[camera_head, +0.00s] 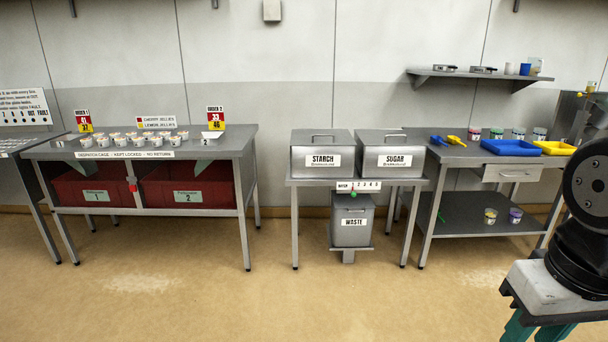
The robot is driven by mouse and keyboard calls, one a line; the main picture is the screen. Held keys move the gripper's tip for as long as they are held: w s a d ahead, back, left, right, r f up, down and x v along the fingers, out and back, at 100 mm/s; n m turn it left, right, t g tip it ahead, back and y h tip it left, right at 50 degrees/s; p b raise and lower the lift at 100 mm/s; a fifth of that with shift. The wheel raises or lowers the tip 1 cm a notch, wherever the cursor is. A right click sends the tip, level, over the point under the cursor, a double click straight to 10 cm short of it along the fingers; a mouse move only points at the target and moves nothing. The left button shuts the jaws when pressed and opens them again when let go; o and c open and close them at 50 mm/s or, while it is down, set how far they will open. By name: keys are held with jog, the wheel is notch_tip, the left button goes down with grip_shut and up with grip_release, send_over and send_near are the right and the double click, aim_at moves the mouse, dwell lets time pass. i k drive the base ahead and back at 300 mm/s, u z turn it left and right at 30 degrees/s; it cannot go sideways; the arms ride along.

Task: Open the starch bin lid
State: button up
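The starch bin (322,160) is a grey metal box with a white STARCH label, standing on a small metal table in the middle of the head view. Its lid (321,138) has a bar handle on top and lies shut on the bin. My gripper (540,330) shows only in part at the lower right corner, as teal finger pieces below a pale block. It is far to the right of the bin and nearer to me. Its fingertips are cut off by the frame edge.
A matching sugar bin (392,160) stands close against the starch bin's right. A waste bin (351,226) sits below. The left bench (150,152) holds several cups; the right bench (462,155) holds scoops, trays and jars. The tan floor (330,300) in front is clear.

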aim_at(299, 137)
jog(key=u, duration=0.25)
jog(key=i, duration=3.45)
jog(key=z, duration=0.2)
